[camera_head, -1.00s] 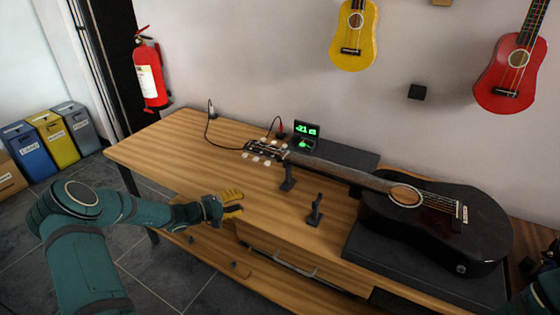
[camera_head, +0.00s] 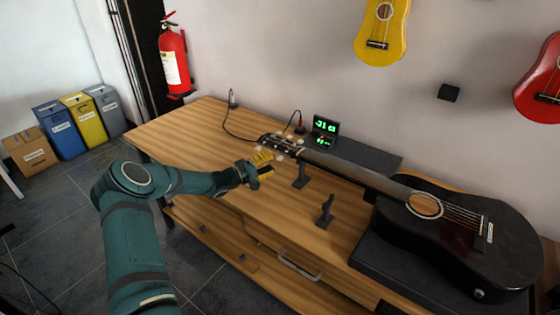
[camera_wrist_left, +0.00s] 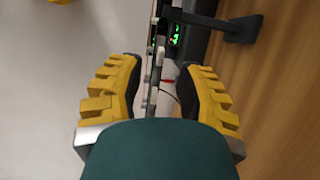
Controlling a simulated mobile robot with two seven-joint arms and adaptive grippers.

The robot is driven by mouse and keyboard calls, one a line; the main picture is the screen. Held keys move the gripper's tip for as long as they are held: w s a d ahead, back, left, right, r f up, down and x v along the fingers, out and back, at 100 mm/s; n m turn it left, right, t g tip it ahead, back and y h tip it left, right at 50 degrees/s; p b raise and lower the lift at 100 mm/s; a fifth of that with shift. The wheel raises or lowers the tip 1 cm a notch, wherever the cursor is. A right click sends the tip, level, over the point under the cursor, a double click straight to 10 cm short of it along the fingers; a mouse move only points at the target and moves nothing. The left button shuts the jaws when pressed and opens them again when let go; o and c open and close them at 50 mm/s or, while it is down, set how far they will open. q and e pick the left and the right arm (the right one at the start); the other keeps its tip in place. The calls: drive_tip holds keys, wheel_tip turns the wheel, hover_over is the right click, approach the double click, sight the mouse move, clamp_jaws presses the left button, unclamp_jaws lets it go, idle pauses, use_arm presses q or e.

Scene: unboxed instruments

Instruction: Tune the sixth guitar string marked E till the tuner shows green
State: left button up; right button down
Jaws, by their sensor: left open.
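A black guitar (camera_head: 455,230) lies on the bench, its neck running to the left. Its headstock (camera_head: 284,142) carries several pale tuning pegs; the E mark cannot be read. A small tuner (camera_head: 325,128) with green lit characters stands behind the headstock; its reading is too small to tell surely. My left gripper (camera_head: 265,164) is open, with yellow fingers just in front of the headstock. In the left wrist view the open fingers (camera_wrist_left: 155,90) stand on both sides of the headstock edge and pegs (camera_wrist_left: 154,78), with nothing clearly gripped. My right gripper is out of view.
Two dark stands (camera_head: 302,176) and (camera_head: 326,212) rise from the wooden bench (camera_head: 190,135) near the neck. A cable (camera_head: 228,125) runs behind the headstock. A fire extinguisher (camera_head: 174,62) and yellow ukulele (camera_head: 382,32) hang on the wall. The bench's left end is clear.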

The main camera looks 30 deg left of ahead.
sight(280, 158)
use_arm(q)
drive_tip(key=shift+x, duration=2.3)
clamp_jaws()
